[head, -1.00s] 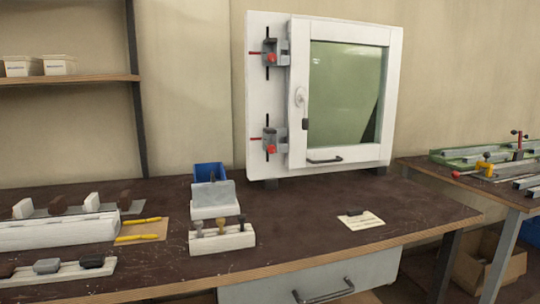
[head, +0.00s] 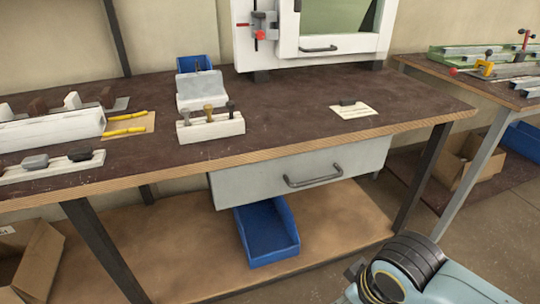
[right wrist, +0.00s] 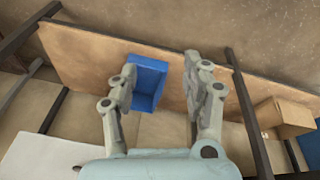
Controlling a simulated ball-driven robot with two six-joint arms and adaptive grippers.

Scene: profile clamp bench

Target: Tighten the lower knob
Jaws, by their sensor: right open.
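The lower knob (head: 260,35) is red and sits on the lower clamp (head: 263,22) at the left side of the white framed panel (head: 284,50). The upper clamp is out of the frame in the head view now. My right gripper (right wrist: 160,85) is open and empty in the right wrist view, with the lower shelf and a blue bin beyond its fingers. It is well away from the knob. Part of my right arm shows at the bottom right of the head view. My left gripper is not in view.
The dark bench top (head: 290,105) holds a tool block (head: 211,128), a card (head: 354,111) and white trays at left. A drawer (head: 300,172) hangs under its front edge. A blue bin (head: 267,232) stands on the lower shelf (head: 180,250). A side table (head: 470,80) stands at right.

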